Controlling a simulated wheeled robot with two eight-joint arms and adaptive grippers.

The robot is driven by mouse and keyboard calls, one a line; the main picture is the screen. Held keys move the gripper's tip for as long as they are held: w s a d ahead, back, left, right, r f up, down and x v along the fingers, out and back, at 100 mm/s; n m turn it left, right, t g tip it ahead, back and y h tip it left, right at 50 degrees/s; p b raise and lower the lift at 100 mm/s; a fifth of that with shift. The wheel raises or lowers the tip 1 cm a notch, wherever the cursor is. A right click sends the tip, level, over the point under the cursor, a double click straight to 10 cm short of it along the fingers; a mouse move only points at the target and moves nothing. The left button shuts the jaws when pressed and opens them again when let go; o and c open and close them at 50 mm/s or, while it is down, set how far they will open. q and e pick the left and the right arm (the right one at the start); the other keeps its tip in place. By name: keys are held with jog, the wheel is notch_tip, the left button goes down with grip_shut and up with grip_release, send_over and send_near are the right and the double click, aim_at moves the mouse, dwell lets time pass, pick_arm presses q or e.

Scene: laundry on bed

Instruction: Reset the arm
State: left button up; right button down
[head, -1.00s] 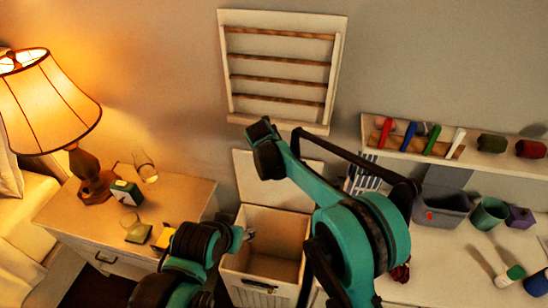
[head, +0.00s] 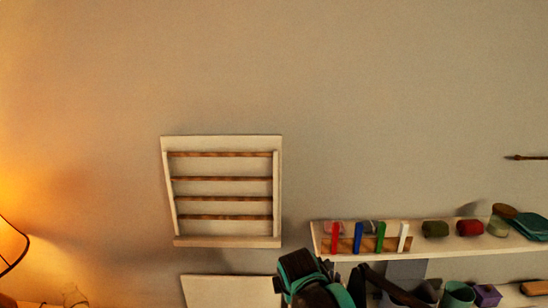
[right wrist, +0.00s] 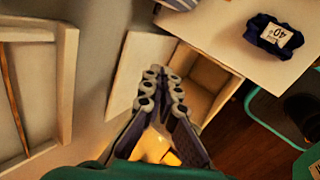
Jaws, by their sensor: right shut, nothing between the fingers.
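In the right wrist view my right gripper (right wrist: 162,82) points up the picture, its two fingers close together and shut with nothing held. It is in front of an open pale bin (right wrist: 212,74); I cannot tell the gap between them. In the head view part of my teal and black arm (head: 312,280) shows at the bottom, in front of the wall shelf's left end. No gripper fingers show in the head view. My left gripper is out of view.
A slatted wall rack (head: 222,190) hangs left of the shelf (head: 345,250), which holds colored markers and small items. A lampshade (head: 10,245) is at the left edge. A dark folded bundle (right wrist: 274,36) labeled 40 lies on a white surface in the wrist view. The upper wall is bare.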

jog(key=s+d+f+m+b, duration=0.1)
jog(key=s+d+f+m, duration=0.3)
jog(key=s+m, duration=0.6)
jog(key=s+d+f+m+b, duration=0.1)
jog(key=s+d+f+m, duration=0.3)
jog(key=s+d+m, duration=0.5)
jog(key=shift+s+d+f+m+t, duration=0.25)
jog(key=shift+s+f+m+t, duration=0.1)
jog(key=shift+s+m, duration=0.3)
